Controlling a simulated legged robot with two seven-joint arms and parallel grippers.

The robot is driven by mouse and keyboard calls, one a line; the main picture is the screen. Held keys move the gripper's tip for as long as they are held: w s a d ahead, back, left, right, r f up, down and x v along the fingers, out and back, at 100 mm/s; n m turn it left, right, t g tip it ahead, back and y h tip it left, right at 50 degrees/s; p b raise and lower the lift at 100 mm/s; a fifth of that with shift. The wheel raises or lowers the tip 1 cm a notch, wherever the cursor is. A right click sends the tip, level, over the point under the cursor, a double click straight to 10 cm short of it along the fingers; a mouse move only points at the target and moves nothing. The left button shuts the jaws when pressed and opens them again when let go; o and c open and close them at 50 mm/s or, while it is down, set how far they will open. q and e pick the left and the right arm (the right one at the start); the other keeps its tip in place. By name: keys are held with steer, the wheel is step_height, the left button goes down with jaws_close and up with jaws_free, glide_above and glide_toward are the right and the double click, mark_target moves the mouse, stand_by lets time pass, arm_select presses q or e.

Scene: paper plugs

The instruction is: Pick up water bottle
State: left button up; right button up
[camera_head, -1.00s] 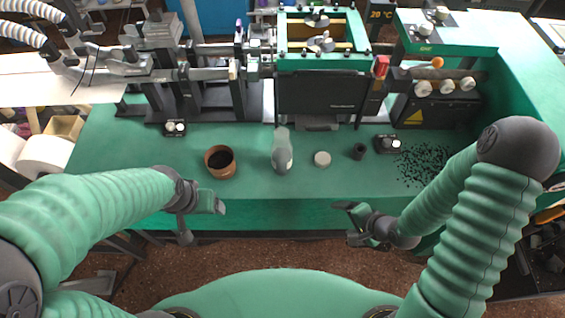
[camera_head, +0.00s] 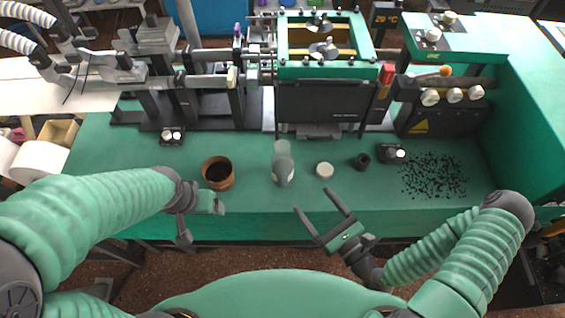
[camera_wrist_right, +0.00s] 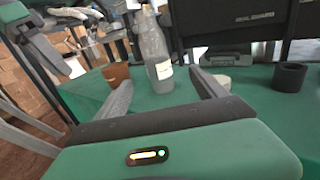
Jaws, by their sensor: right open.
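The water bottle (camera_head: 283,164) is a grey, partly clear bottle standing upright on the green bench, near its front middle. It also shows in the right wrist view (camera_wrist_right: 153,55), with a pale label, beyond and between my fingers. My right gripper (camera_head: 321,213) is open and empty, its fingers pointing up and left toward the bottle from the bench's front edge, apart from it. My left gripper (camera_head: 219,202) is at the front edge left of the bottle, below the brown pot; whether its jaws are open is unclear.
A brown pot (camera_head: 218,173) with dark contents stands left of the bottle. A pale round lid (camera_head: 324,170) and a small black cup (camera_head: 361,161) stand to its right. Scattered black bits (camera_head: 433,176) lie farther right. A machine (camera_head: 318,98) stands behind the bottle.

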mark_target(281, 165)
steer(key=p+x, duration=0.1)
steer(key=x, duration=0.6)
steer(key=p+x, duration=0.1)
steer(key=x, duration=0.7)
steer(key=shift+a, duration=0.4)
steer(key=c, duration=1.3)
